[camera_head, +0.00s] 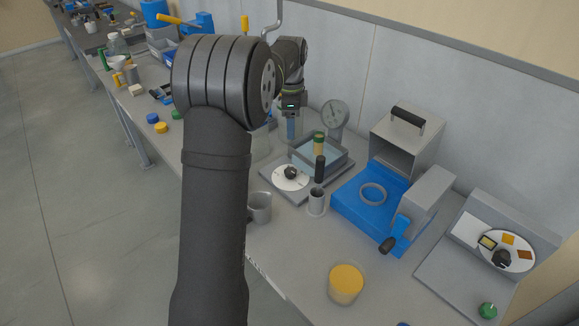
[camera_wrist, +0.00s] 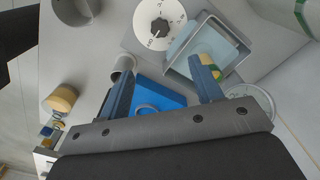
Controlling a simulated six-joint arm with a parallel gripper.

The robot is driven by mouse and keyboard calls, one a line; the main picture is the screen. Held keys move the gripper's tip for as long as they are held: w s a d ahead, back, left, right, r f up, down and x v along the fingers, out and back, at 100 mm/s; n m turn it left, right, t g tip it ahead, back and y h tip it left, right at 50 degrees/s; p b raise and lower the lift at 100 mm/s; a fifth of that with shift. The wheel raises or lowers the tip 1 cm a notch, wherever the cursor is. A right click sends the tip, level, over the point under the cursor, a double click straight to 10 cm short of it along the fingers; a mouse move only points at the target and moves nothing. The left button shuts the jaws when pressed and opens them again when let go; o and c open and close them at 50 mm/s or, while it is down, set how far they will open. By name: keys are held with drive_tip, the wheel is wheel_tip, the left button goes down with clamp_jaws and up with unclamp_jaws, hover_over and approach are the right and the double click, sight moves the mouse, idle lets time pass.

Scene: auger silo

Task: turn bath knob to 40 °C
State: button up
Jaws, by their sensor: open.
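The bath knob (camera_head: 291,172) is black and sits on a white round dial on the grey base of the bath. In the wrist view the knob (camera_wrist: 159,27) is at the top, with dark marks around its dial; they are too small to read. The bath basin (camera_head: 335,160) stands just behind the knob and holds pale blue water; it shows in the wrist view too (camera_wrist: 178,64). My gripper (camera_wrist: 163,65) is open and empty, its blue fingers spread wide. In the head view my gripper (camera_head: 291,128) hangs above the bath, behind the knob, touching nothing I can see.
A round gauge (camera_head: 334,115) stands behind the bath. A blue machine (camera_head: 355,208) is to the right. A yellow-filled jar (camera_head: 346,282) stands at the front.

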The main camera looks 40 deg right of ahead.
sight(291, 170)
drive_tip(key=shift+m, duration=0.3)
wheel_tip(291, 170, down, 18)
drive_tip(key=shift+r, duration=0.25)
drive_tip(key=c, duration=1)
